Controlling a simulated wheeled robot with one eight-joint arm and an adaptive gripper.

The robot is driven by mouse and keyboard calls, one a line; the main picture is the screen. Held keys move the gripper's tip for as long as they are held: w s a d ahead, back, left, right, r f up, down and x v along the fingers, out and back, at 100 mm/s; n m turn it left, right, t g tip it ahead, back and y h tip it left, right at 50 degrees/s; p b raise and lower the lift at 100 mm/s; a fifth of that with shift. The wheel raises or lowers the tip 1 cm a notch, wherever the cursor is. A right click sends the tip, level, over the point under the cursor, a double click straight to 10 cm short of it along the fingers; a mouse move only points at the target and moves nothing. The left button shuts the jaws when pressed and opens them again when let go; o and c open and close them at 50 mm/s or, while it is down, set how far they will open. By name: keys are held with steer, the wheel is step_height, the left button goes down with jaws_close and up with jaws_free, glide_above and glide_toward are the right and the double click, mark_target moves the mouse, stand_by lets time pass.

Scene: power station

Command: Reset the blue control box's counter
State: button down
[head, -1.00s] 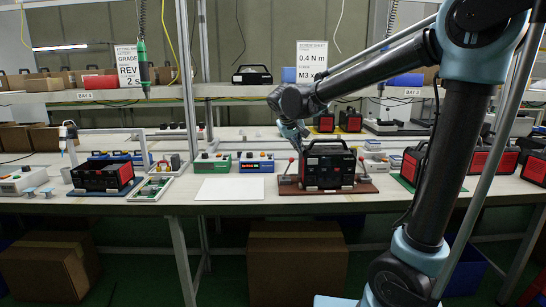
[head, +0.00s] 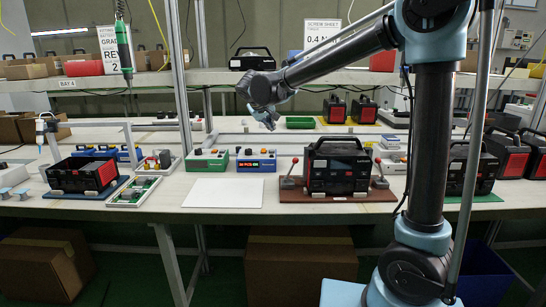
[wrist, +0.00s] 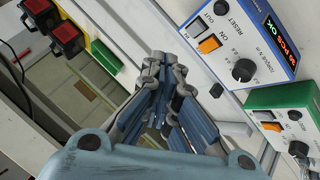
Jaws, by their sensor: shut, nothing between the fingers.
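The blue control box (head: 256,161) stands on the bench, right of the green control box (head: 208,160). In the wrist view the blue box (wrist: 240,35) fills the upper right, with a lit display (wrist: 282,40) reading "50 PCS OK", an orange switch (wrist: 209,43), a black knob (wrist: 243,70) and a RESET label. A dark round control (wrist: 219,8) sits by that label, at the top edge. My gripper (head: 271,123) is above and behind the blue box in the head picture, apart from it. In the wrist view its fingers (wrist: 166,66) are together and empty.
A black power station (head: 338,168) stands on a brown base with red-knobbed levers, right of the blue box. A white sheet (head: 225,193) lies in front of the control boxes. A shelf (head: 200,77) runs above the bench. A green screwdriver (head: 123,45) hangs at left.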

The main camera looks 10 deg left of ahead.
steer(key=shift+f, duration=0.1)
steer(key=shift+s+f, duration=0.1)
steer(key=shift+f, duration=4.2)
steer(key=shift+f, duration=0.15)
steer(key=shift+f, duration=0.2)
steer(key=shift+f, duration=0.4)
steer(key=shift+r, duration=0.8)
steer(key=shift+r, duration=0.1)
